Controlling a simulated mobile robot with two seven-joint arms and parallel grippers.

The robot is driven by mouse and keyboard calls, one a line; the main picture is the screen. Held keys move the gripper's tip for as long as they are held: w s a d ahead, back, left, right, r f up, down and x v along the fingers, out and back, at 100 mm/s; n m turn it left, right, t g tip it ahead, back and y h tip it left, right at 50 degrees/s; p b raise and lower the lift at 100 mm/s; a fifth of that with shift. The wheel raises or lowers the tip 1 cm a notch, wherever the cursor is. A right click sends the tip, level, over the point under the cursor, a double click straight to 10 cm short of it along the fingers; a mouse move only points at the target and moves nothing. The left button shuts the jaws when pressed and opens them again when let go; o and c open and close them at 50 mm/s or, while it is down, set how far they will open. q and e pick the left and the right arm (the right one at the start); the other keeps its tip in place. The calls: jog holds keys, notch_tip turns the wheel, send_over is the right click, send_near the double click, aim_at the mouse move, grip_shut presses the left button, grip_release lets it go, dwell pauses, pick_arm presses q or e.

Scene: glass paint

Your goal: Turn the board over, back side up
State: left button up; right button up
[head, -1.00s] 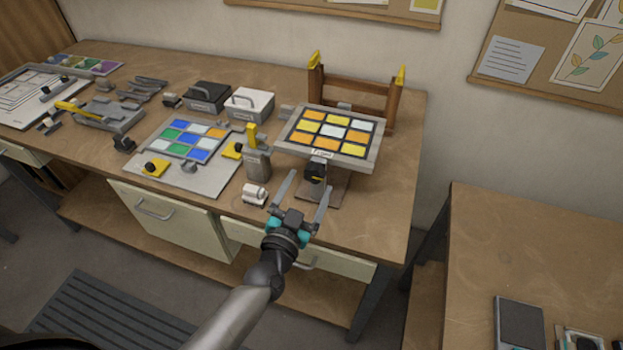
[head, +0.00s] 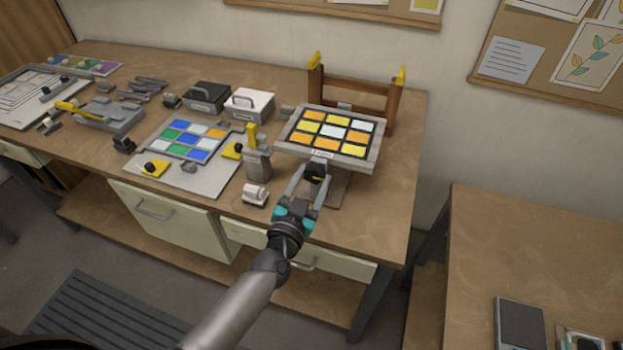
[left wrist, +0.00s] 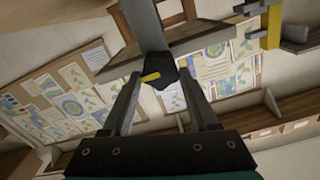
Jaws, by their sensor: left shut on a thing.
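The board (head: 292,145) sits on a stand on the bench, with its face of yellow, orange and white squares up and a small label on its front edge. It is slightly tilted in the picture. A black knob (head: 315,173) with a yellow mark sits under its front edge. My left gripper (head: 311,180) is shut on this knob, one finger on each side. In the left wrist view the knob (left wrist: 172,94) shows between the two fingers, with the board's edge (left wrist: 196,40) beyond it. My right gripper is not in view.
A grey clamp with a yellow lever (head: 257,165) and a white roll (head: 254,194) stand left of the gripper. A wooden frame with yellow tips (head: 352,92) stands behind the board. A blue-green panel (head: 186,140) lies on a plate to the left.

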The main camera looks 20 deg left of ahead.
pick_arm(q)
grip_shut()
dwell(0.3)
